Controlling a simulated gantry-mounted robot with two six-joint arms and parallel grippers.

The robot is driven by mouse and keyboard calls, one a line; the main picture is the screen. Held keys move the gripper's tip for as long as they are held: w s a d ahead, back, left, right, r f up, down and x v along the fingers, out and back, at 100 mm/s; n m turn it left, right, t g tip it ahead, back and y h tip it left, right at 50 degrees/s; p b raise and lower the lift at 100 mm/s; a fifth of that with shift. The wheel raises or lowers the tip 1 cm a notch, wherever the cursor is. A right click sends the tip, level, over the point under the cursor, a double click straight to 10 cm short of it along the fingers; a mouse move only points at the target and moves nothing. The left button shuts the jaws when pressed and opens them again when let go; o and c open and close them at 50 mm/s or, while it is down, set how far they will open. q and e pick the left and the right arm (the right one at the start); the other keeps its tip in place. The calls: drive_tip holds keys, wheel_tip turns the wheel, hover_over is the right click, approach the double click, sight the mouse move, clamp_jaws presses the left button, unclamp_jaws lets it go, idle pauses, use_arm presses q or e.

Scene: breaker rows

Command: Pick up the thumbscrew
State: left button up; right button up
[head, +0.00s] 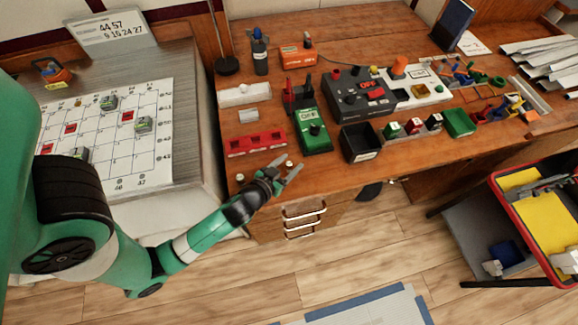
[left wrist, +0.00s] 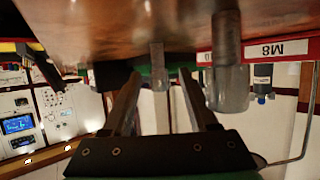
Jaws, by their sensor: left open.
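Two small grey metal screw-like pieces stand near the front left edge of the bench: one piece (head: 240,178) left of my left gripper, one piece (head: 289,165) by its fingertips. I cannot tell which is the thumbscrew. My left gripper (head: 292,163) is open and low at the bench's front edge. In the left wrist view, which is upside down, the open fingers (left wrist: 160,100) point at the bench. One grey piece (left wrist: 158,68) shows between them, apparently farther off. A larger, nearer one (left wrist: 228,85) is beside the right finger. My right gripper is not in view.
A red rack (head: 256,143) lies just behind, its M8 label (left wrist: 270,50) showing in the left wrist view. A green meter (head: 313,130) and black bin (head: 360,143) stand to the right. Drawer handles (head: 304,210) stick out below the bench edge.

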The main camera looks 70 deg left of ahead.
use_arm(q)
drive_tip(key=shift+c, duration=0.2)
clamp_jaws()
drive_tip(key=shift+r, duration=0.1)
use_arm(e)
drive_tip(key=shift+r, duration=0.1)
